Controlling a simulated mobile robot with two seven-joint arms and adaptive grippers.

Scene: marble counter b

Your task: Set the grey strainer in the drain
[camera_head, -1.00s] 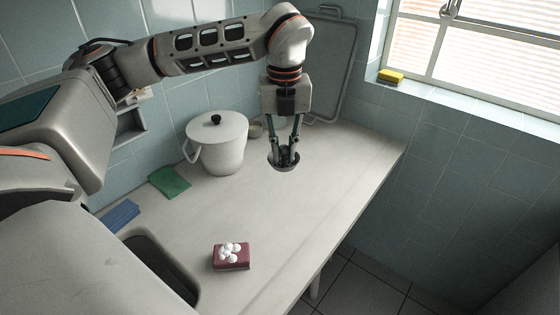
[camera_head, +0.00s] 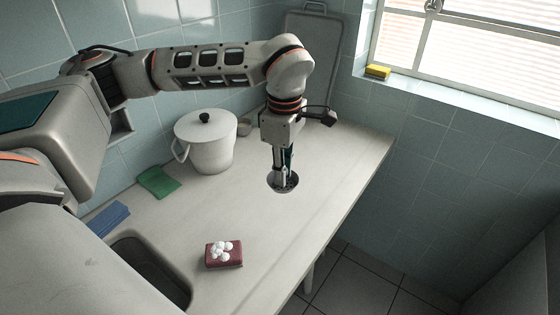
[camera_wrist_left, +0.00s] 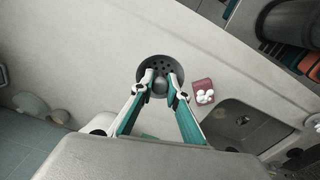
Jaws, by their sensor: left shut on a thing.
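The grey strainer (camera_head: 284,186) is a small round cup with holes, held above the counter right of the white pot. My left gripper (camera_head: 283,175) points down and is shut on its central knob. In the left wrist view the perforated strainer (camera_wrist_left: 157,65) sits at the fingertips (camera_wrist_left: 160,87), its knob between them. The sink (camera_head: 150,268) is at the lower left, partly hidden by my body. In the wrist view the sink basin (camera_wrist_left: 240,125) lies right of the gripper, with a small dark round spot, perhaps the drain (camera_wrist_left: 242,119). My right gripper is not in view.
A white lidded pot (camera_head: 206,148), green cloth (camera_head: 157,181) and blue cloth (camera_head: 110,218) stand along the wall side. A tray (camera_head: 310,50) leans at the back. The counter's middle is clear.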

